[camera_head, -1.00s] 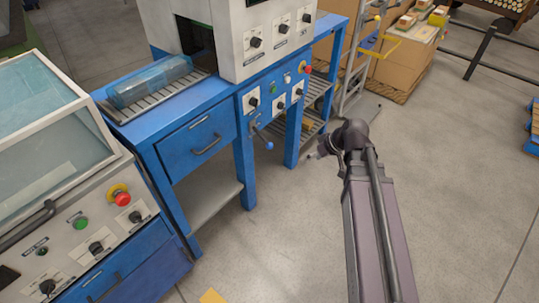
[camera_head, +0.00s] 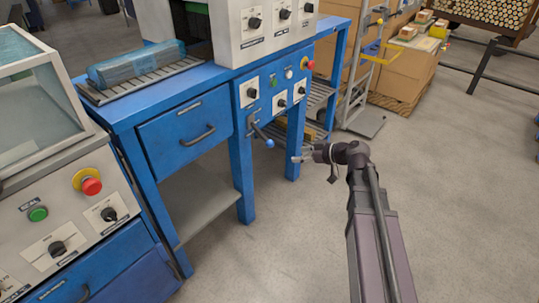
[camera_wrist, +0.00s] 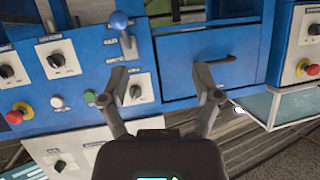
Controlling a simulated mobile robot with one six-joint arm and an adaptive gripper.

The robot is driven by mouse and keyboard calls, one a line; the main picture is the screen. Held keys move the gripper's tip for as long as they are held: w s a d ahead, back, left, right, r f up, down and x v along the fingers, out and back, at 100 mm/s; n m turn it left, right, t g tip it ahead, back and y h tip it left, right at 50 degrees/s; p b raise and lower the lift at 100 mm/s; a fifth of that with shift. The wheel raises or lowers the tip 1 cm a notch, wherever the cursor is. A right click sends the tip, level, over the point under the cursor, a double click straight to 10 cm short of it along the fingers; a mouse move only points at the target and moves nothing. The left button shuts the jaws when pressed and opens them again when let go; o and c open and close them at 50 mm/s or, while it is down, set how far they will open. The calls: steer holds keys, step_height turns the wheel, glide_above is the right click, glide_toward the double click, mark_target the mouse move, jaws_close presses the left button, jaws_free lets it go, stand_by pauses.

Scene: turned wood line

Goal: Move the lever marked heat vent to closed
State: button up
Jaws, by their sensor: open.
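A lever with a blue ball knob (camera_head: 269,143) sticks out and down from the blue front panel of the shrink-tunnel-like machine, beside the drawer. It also shows in the wrist view, its blue knob (camera_wrist: 119,20) at the top, left of centre. Its marking is too small to read. My gripper (camera_head: 303,156) is open and empty, a little right of the knob in the head view and apart from it. In the wrist view my spread fingers (camera_wrist: 160,72) face the panel and drawer; the lever lies beyond the left finger.
Rotary knobs and a green button (camera_wrist: 90,97) sit near the lever. A drawer with a dark handle (camera_head: 197,135) is on the left. Blue table legs (camera_head: 292,150) stand below the panel. A hand truck (camera_head: 360,90) and boxes stand behind. The right floor is clear.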

mark_target(270, 142)
steer(key=w+f+n+t+y+b, duration=0.2)
steer(key=w+f+b, duration=0.4)
steer(key=b, duration=0.7)
steer(key=shift+d+f+n+t+y, duration=0.45)
steer(key=shift+t+y, duration=0.25)
steer(key=shift+t, duration=0.2)
steer(key=shift+w+a, duration=0.1)
steer(key=x, duration=1.3)
steer(key=shift+w+a+r, duration=0.1)
steer(key=shift+w+a, duration=0.05)
steer(key=shift+a, duration=0.1)
jaws_close()
